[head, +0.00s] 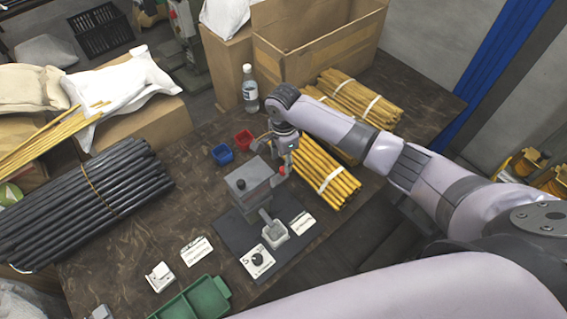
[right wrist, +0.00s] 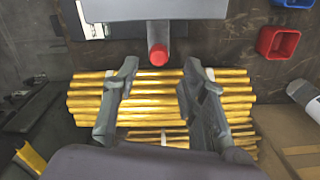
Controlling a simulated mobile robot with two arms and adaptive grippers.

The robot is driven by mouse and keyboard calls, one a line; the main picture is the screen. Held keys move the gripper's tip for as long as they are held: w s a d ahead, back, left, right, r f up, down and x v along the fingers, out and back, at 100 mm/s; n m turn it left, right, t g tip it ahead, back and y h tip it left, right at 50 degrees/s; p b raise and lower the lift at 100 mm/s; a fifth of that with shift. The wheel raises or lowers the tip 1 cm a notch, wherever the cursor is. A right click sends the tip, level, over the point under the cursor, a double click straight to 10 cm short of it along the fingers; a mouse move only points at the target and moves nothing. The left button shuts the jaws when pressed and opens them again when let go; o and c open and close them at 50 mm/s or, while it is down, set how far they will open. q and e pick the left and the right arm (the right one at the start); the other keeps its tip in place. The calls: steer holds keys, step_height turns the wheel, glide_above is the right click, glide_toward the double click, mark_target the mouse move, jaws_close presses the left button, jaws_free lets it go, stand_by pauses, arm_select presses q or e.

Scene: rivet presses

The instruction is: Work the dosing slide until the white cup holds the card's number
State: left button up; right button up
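My left gripper is out of view.
A blue bin (head: 222,154) and a red bin (head: 244,140) stand behind the device. Bundled yellow rods (head: 325,175) lie to its right, dark rods (head: 85,205) to its left. A green tray (head: 195,303) and a dial plate (head: 257,262) are in front.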

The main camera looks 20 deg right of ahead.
step_height(320, 180, up, 8)
steer(key=shift+r, duration=0.1)
steer(key=shift+c, duration=0.4)
